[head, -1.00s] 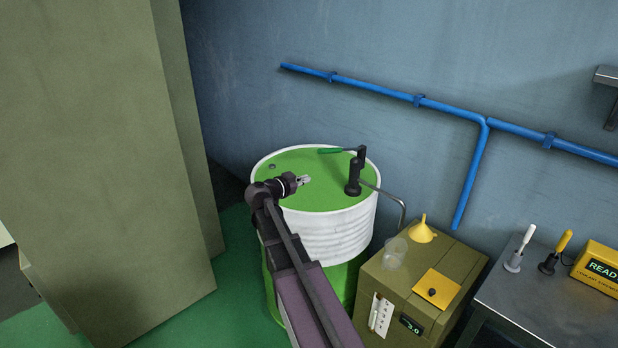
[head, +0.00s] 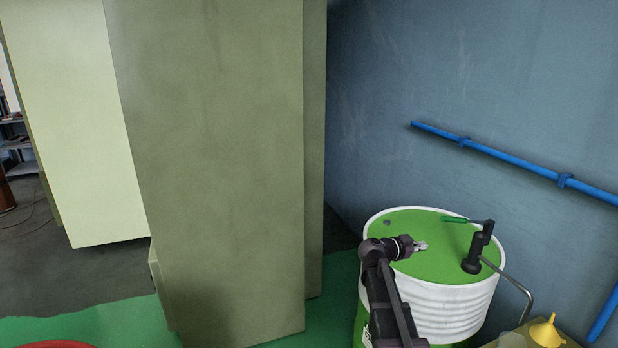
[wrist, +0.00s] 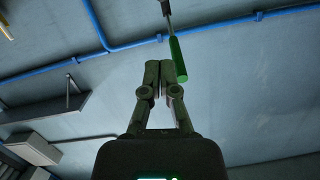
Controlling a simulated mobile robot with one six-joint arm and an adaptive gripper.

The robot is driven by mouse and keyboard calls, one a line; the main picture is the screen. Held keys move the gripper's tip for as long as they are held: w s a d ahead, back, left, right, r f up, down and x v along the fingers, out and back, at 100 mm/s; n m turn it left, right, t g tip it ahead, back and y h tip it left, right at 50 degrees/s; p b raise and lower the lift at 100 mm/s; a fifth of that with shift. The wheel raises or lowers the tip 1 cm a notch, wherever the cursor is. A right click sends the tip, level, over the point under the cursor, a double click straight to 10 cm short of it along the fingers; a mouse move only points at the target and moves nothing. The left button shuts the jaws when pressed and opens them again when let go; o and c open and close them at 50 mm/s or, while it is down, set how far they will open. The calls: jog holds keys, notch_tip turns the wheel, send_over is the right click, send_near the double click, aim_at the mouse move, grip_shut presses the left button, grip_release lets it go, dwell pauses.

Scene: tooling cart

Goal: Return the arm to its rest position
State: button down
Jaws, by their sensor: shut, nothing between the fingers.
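My gripper (head: 421,246) is shut and empty. In the head view it appears over the green top of the white-and-green drum (head: 420,272), left of the black hand pump (head: 476,252). The pump has a green-gripped handle (head: 455,219) and a bent metal spout. In the wrist view my gripper (wrist: 166,64) has its fingertips together, pointing up toward the wall. The green handle (wrist: 178,60) shows just right of the fingertips there; I cannot tell the gap between them.
A tall olive cabinet (head: 215,170) stands left of the drum. A blue pipe (head: 515,160) runs along the wall. A yellow funnel (head: 547,331) shows at the bottom right. Green floor (head: 330,318) is bare between cabinet and drum. A shelf (wrist: 48,104) shows in the wrist view.

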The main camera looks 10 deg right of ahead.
jog(key=s+a+f+n+g+y, duration=0.1)
jog(key=s+a+f+n+y, duration=0.4)
jog(key=s+a, duration=0.2)
jog(key=s+a+f+n+g+y, duration=0.2)
jog(key=s+a+f+n+y, duration=0.3)
jog(key=a, duration=0.5)
jog(key=s+a+f+n+g+y, duration=0.1)
jog(key=s+a+f+n+y, duration=0.4)
jog(key=s+a, duration=0.4)
jog(key=shift+s+n+g, duration=0.15)
jog(key=shift+n+g, duration=0.15)
jog(key=shift+n, duration=0.6)
jog(key=shift+d, duration=0.1)
